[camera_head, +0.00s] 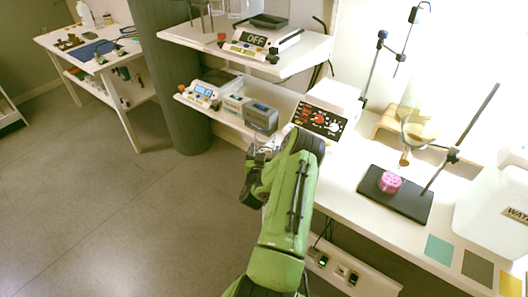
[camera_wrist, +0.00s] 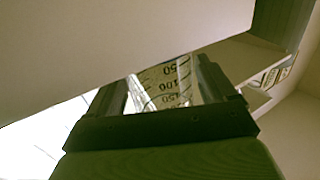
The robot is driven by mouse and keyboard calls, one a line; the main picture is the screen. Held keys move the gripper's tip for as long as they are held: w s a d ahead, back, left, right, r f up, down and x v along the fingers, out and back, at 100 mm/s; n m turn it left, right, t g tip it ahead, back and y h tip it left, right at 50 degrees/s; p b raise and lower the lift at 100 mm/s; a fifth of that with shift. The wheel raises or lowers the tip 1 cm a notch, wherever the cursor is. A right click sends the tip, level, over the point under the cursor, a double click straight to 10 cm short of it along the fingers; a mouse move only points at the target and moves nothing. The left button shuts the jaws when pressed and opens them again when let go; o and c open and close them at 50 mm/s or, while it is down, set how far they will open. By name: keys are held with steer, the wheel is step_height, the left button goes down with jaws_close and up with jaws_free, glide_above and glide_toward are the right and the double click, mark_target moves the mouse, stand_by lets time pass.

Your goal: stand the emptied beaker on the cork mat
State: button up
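The beaker (camera_wrist: 165,85) is clear glass with dark volume marks. It shows in the wrist view between the two fingers of my gripper (camera_wrist: 163,92), which appear shut on it. Its contents cannot be made out there. In the head view my gripper (camera_head: 263,150) is beside the front edge of the counter, below the shelves; the beaker is mostly hidden by my arm. I cannot pick out a cork mat with certainty in either view.
A black stand base (camera_head: 396,194) bears a pink object (camera_head: 389,182). Teal (camera_head: 439,249), grey and yellow squares lie at the counter's front. A pale panel fills much of the wrist view.

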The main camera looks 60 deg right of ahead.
steer(key=shift+o, duration=0.8)
steer(key=shift+r, duration=0.1)
steer(key=shift+a+r, duration=0.15)
steer(key=shift+a, duration=0.05)
steer(key=b+v, duration=0.6)
steer(key=v, duration=0.5)
steer(key=shift+s+a+b, duration=0.15)
steer(key=shift+a+b, duration=0.15)
steer(key=shift+b, duration=0.05)
